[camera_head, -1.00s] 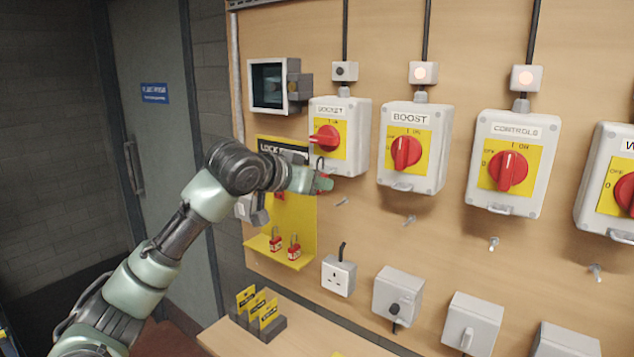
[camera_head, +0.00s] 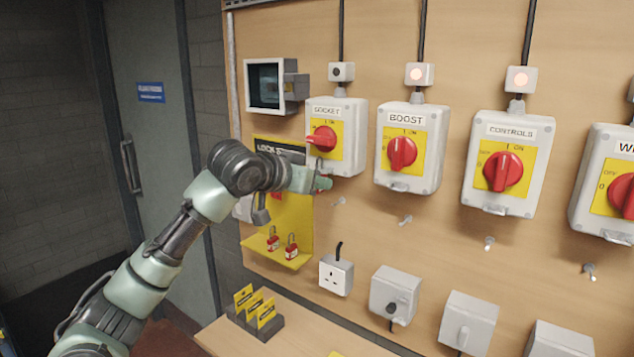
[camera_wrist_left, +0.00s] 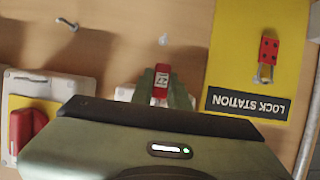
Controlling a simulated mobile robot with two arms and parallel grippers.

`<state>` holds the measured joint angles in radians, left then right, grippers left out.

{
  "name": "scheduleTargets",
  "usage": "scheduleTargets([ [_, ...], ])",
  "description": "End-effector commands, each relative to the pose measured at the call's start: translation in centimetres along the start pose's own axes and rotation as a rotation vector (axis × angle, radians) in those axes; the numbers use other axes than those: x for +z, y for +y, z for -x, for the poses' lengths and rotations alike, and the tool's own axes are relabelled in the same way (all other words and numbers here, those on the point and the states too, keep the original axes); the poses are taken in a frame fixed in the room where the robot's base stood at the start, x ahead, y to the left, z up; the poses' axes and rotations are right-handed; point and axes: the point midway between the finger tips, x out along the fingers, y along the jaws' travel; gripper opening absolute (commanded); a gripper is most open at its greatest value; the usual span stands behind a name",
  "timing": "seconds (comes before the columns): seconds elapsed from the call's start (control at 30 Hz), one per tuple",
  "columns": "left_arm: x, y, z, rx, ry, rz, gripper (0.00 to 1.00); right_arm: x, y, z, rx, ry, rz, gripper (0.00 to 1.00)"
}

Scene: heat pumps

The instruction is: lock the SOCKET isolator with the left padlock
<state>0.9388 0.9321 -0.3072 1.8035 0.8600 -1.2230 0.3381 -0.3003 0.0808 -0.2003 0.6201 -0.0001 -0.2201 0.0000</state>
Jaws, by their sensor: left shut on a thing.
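The SOCKET isolator (camera_head: 336,138) is a white box with a yellow plate and a red rotary handle (camera_head: 322,139). The handle lies sideways, pointing left. My left gripper (camera_head: 318,184) is at the isolator's lower left edge, shut on a red padlock. The left wrist view shows the padlock (camera_wrist_left: 161,84) between the green fingertips, with its white label towards the camera. My right gripper is not in view.
The yellow lock station (camera_head: 295,215) stands left below the isolator, with two red padlocks (camera_head: 291,246) on its shelf. BOOST (camera_head: 411,148) and CONTROLS (camera_head: 508,160) isolators are to the right. Metal pegs stick out below. Yellow tags (camera_head: 256,309) stand on the bench.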

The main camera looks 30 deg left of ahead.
Motion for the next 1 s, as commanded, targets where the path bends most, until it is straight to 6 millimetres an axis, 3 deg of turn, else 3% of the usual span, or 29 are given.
scheduleTargets([
  [1.0,-0.09,0.00,0.07,0.000,0.002,0.000,0.00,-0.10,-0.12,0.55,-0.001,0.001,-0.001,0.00],
])
